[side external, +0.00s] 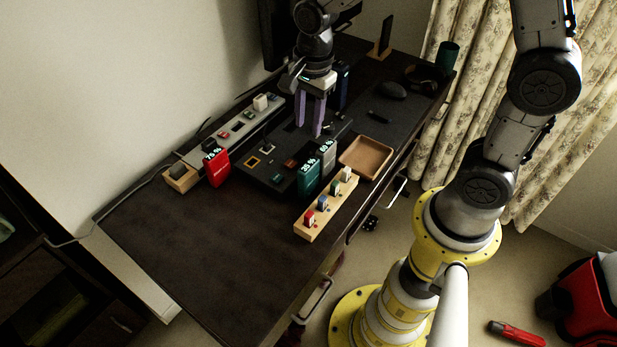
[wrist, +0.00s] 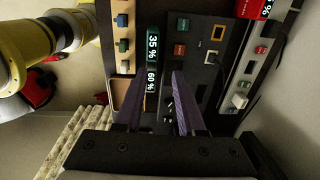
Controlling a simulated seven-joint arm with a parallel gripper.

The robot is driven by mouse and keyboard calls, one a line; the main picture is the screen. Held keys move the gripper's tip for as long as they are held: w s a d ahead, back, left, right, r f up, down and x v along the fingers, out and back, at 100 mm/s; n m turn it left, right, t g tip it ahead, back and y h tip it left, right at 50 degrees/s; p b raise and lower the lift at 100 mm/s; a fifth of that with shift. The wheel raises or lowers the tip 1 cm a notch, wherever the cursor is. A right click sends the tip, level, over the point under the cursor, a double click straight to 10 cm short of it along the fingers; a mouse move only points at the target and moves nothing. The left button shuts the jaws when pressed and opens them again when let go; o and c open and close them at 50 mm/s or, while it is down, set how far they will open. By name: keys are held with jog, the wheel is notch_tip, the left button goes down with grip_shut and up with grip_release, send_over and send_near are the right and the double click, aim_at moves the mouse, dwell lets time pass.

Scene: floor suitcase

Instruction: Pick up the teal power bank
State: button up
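The fingers (wrist: 160,80) also show in the wrist view, apart from the teal power bank.
A red power bank (side external: 218,169) stands at the left and a navy one (side external: 342,86) behind my gripper. A wooden block with coloured switches (side external: 318,218) and a wooden tray (side external: 366,157) lie along the front. The desk's left part (side external: 170,235) is clear.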

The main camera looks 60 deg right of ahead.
aim_at(310, 163)
jog(key=shift+g, duration=0.4)
jog(key=f, duration=1)
jog(key=shift+s+a+f, duration=0.15)
jog(key=shift+s, duration=0.1)
jog(key=shift+a+f, duration=0.2)
jog(key=shift+f, duration=1.3)
jog(key=shift+a+f, duration=0.15)
jog(key=shift+f, duration=1.3)
grip_shut()
